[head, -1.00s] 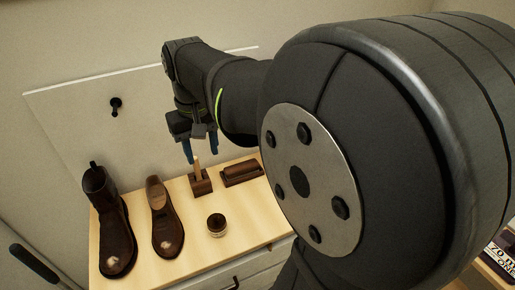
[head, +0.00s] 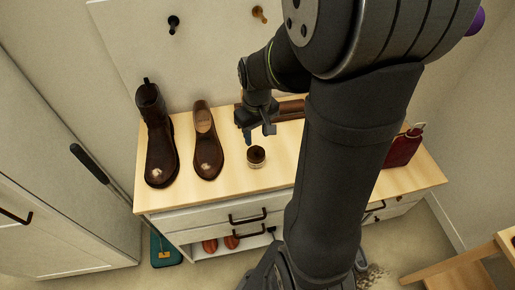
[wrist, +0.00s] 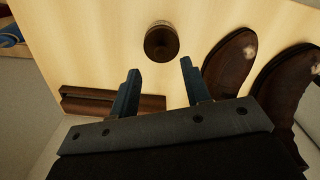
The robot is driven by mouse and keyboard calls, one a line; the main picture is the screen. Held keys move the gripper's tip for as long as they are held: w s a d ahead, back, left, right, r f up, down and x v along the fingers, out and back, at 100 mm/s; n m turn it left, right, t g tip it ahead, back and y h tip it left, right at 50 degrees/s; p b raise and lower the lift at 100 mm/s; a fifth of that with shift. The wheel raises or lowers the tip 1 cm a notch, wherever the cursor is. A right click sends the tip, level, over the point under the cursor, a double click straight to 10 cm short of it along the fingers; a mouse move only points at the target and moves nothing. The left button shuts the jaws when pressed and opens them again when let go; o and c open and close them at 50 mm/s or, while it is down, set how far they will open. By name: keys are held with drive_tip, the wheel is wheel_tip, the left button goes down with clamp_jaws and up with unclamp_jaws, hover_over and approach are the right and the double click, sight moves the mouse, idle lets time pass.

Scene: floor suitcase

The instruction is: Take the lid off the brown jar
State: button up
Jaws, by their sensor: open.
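The small brown jar (head: 256,163) stands upright on the light wooden cabinet top, right of the shoes. Its dark round top (head: 256,153) faces up; I cannot make out the seam between lid and jar. It also shows in the wrist view (wrist: 161,42), just beyond the fingertips. My gripper (head: 257,138) is open and empty, above the cabinet top and a little behind the jar in the head view. In the wrist view its two blue-grey fingers (wrist: 158,68) are spread apart, and the jar lies ahead of the gap, untouched.
A brown boot (head: 159,140) and a brown shoe (head: 207,150) stand left of the jar. Bare wood surrounds the jar.

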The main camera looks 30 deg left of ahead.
sight(256, 147)
drive_tip(key=shift+a+f, duration=0.15)
drive_tip(key=shift+f, duration=2.55)
clamp_jaws()
